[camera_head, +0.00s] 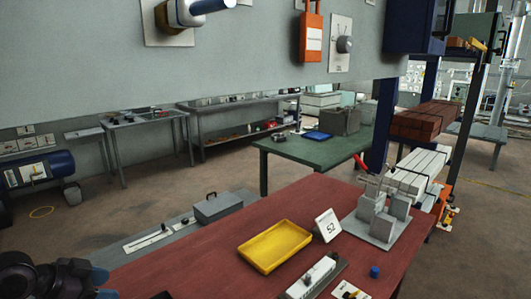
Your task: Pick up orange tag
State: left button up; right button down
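The orange tag (311,38) hangs on the grey upright panel at the top of the head view. A dark arm part with blue pieces, which looks like mine, shows in the bottom left corner, far below and left of the tag. No gripper fingers can be made out on it. My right gripper does not show.
A switch plate (341,45) is right of the tag, and a blue-and-white handle (185,12) is on the left. A red-brown table (215,262) below holds a yellow tray (274,246), a white card (327,226) and a grey fixture (378,222). A green table (300,149) stands behind.

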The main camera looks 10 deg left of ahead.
aim_at(311, 25)
jog(key=k+l, duration=0.75)
jog(key=l, duration=0.25)
